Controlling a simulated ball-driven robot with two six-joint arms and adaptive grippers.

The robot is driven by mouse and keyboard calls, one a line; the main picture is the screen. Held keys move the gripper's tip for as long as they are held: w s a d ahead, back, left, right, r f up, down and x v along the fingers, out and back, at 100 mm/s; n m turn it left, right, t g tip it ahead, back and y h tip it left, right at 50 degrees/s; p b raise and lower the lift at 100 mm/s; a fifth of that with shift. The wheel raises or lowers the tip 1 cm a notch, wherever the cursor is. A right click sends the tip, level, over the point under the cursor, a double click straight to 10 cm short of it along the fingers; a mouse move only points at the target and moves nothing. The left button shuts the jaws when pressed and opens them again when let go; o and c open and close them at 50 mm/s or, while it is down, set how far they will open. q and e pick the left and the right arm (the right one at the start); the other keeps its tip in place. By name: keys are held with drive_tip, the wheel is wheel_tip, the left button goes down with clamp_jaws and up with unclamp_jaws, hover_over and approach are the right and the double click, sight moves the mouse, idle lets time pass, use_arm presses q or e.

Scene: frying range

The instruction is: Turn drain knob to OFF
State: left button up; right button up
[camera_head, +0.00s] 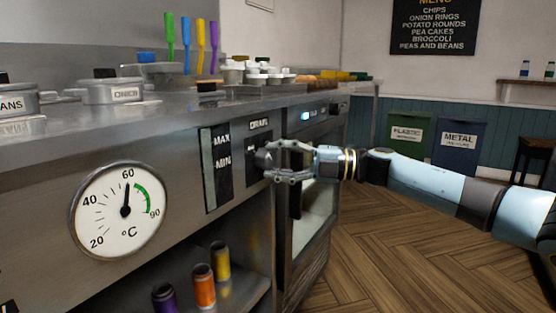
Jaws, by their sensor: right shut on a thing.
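The drain panel (259,126) is a dark plate labelled DRAIN on the steel front of the range, right of the MAX/MIN level gauge (222,168). The drain knob (262,158) is dark and sits on this panel, partly hidden by my fingers. My right gripper (269,162) reaches in from the right and is shut on the knob. Which way the knob points and its OFF mark cannot be made out. My left gripper is not in view.
A round temperature dial (121,210) is on the front at left. Several coloured bottles (204,287) stand on the low shelf. An oven door (312,196) lies right of the panel. Pots and utensils (186,45) crowd the counter. The wooden floor (400,240) at right is clear.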

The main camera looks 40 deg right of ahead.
drive_tip(key=shift+n, duration=0.3)
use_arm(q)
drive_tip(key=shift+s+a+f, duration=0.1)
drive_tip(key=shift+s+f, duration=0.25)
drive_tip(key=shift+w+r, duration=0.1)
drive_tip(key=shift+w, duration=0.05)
use_arm(e)
drive_tip(key=o, duration=1.2)
drive_tip(key=shift+c, duration=0.2)
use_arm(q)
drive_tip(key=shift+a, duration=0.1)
use_arm(e)
drive_tip(key=shift+s, duration=0.1)
drive_tip(key=v, duration=1.1)
drive_tip(key=shift+s+d+r, duration=0.2)
drive_tip(key=shift+s+d, duration=0.05)
drive_tip(key=shift+d, duration=0.05)
